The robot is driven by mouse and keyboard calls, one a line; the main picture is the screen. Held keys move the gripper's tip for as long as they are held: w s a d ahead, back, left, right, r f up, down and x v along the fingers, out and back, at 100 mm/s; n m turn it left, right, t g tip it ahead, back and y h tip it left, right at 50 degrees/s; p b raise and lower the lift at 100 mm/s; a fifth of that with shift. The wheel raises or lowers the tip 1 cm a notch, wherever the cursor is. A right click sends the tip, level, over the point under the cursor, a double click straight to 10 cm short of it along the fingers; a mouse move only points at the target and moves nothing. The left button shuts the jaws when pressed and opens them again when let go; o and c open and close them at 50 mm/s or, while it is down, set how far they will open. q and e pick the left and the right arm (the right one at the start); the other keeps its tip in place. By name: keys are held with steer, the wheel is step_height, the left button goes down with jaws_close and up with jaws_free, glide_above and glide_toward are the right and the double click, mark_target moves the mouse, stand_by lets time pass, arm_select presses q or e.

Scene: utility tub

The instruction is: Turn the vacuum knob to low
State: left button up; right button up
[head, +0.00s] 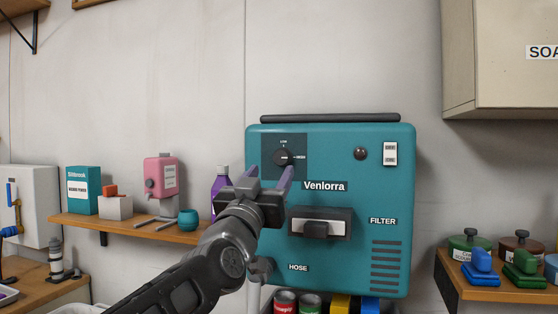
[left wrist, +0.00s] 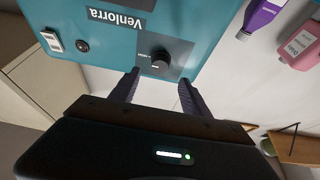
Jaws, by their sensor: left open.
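The vacuum knob (head: 282,157) is a round black knob on a dark panel at the upper left of the teal Venlorra unit (head: 345,190). A small label reads LOW above it, and another that looks like HIGH is at its right. Its pale mark seems to point right, toward HIGH. My left gripper (head: 269,173) is open and empty, fingers pointing at the unit just below the knob. In the left wrist view, which is upside down, the knob (left wrist: 160,62) stands ahead of and between the fingertips (left wrist: 160,82), apparently untouched. My right gripper is not in view.
The unit also has a dark round button (head: 360,154), a white switch (head: 390,153) and a recessed handle (head: 317,229). A purple bottle (head: 220,180) stands beside it on the wooden shelf (head: 130,229). A beige cabinet (head: 500,60) hangs at the upper right.

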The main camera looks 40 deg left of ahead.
mark_target(280, 158)
arm_select(q)
steer(key=p+x, duration=0.1)
steer(key=x, duration=0.6)
steer(key=shift+f+p, duration=0.15)
steer(key=shift+p, duration=0.25)
steer(key=shift+c, duration=0.3)
jaws_close()
